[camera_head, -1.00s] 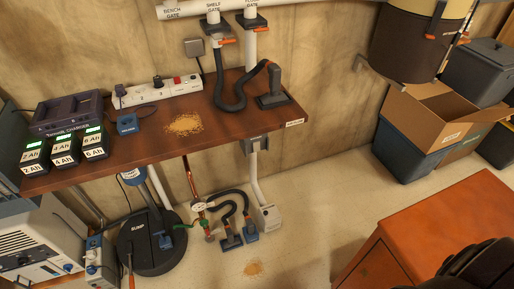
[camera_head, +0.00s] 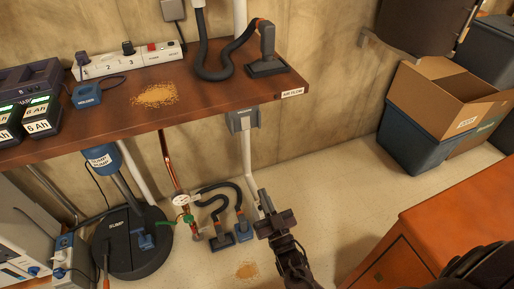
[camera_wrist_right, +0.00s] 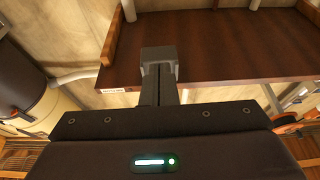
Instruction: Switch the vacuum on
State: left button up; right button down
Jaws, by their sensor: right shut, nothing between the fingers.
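A dark drum (camera_head: 425,25), possibly the vacuum's body, hangs at the upper right in the head view; a drum (camera_wrist_right: 22,90) also shows at the left of the wrist view. A black hose with an upright nozzle (camera_head: 267,42) stands on the bench's right end. A white power strip (camera_head: 128,62) with numbered sockets and a red switch (camera_head: 152,47) lies at the back of the bench. My right gripper (camera_head: 264,195) is shut and empty, in front of the bench's right end. Its closed fingers (camera_wrist_right: 158,62) show in the wrist view. My left gripper is out of view.
The brown bench (camera_head: 205,108) has sawdust (camera_head: 155,95) and battery packs (camera_head: 40,118) on it. Below are a round black sump lid (camera_head: 130,240), short hoses (camera_head: 222,215) and a grey box (camera_head: 243,118). An orange cabinet (camera_head: 440,220) and cardboard box (camera_head: 440,95) stand right.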

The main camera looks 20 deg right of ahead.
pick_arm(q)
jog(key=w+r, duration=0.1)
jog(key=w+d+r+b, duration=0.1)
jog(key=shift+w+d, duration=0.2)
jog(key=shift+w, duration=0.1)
pick_arm(e)
notch_tip(320, 180, up, 7)
jog(key=t, duration=0.3)
jog(key=shift+d+r+t, duration=0.15)
jog(key=shift+d+t, duration=0.15)
jog(key=shift+t, duration=0.1)
jog(key=shift+w, duration=0.1)
send_near(246, 125)
notch_tip(246, 125, up, 4)
jog(key=w, duration=0.1)
jog(key=shift+w, duration=1.2)
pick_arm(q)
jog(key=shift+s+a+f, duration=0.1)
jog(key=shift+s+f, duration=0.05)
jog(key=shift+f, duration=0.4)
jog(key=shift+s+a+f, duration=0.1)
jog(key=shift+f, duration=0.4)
pick_arm(e)
jog(key=shift+w+f, duration=0.2)
jog(key=shift+w, duration=0.4)
